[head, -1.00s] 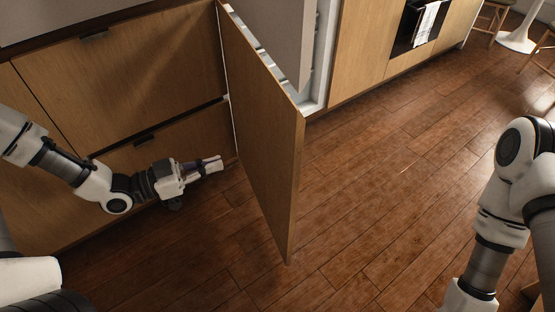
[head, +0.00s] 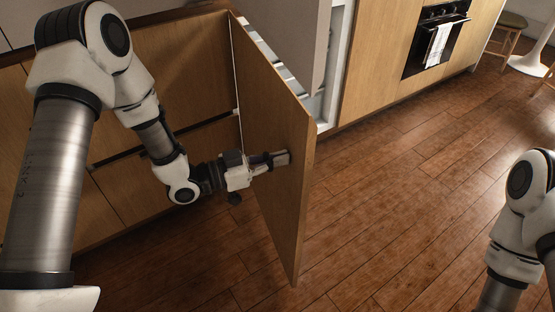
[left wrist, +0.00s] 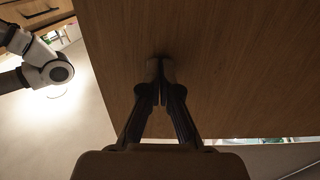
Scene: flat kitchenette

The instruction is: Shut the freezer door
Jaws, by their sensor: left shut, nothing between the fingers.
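The freezer door (head: 268,120) is a wooden panel that stands open, jutting out from the cabinet row toward me. Its left face, the outer wooden one, also fills much of the left wrist view (left wrist: 225,70). My left gripper (head: 284,158) is shut and empty. Its fingertips are at the outer face of the door, touching or very close to it, in the left wrist view too (left wrist: 160,72). The freezer interior (head: 338,60), with a white frame, shows partly behind the door; the rest is hidden. My right gripper is out of view; only part of that arm shows at the right.
Wooden drawers (head: 190,65) line the wall left of the door. An oven (head: 436,40) with a towel (head: 437,46) is farther right. The wooden floor (head: 400,190) right of the door is clear. A stool (head: 512,30) stands far right.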

